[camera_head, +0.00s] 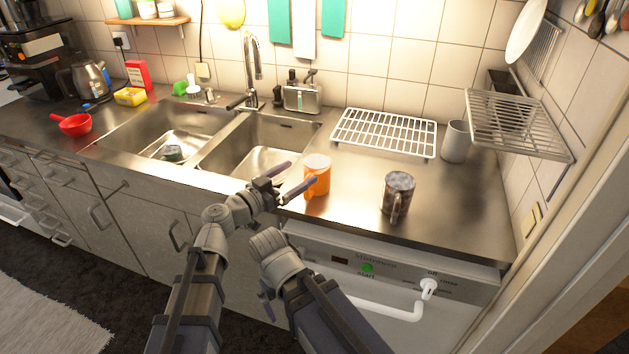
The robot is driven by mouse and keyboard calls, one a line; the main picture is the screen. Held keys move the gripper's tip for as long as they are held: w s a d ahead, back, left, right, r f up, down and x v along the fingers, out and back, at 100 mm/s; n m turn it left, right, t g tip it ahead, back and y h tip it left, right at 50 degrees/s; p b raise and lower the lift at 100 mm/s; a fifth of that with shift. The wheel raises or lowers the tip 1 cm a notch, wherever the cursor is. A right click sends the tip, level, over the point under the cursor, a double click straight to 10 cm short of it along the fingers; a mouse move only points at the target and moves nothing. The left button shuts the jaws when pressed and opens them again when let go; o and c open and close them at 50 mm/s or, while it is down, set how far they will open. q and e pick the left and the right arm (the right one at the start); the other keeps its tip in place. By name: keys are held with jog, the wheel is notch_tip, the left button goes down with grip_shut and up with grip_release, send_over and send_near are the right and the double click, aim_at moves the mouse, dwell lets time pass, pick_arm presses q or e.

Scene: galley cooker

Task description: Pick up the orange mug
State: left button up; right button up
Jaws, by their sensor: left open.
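The orange mug (319,176) stands upright on the steel counter, just right of the sink and near the front edge. My left gripper (286,179) is open and points at the mug from the left. One finger reaches close to the mug's handle side; the other lies further back, over the sink rim. I cannot tell whether a finger touches the mug. My right arm (300,280) is in front of the dishwasher, below the counter edge; its gripper shows only in part, and its jaws cannot be made out.
A dark patterned mug (398,193) stands right of the orange one. A white wire rack (384,133) and a grey cup (455,142) are behind. The double sink (250,146) is to the left. The counter between the two mugs is clear.

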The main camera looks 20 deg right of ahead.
aim_at(307, 167)
pick_arm(q)
jog(key=shift+x, duration=3.4)
grip_shut()
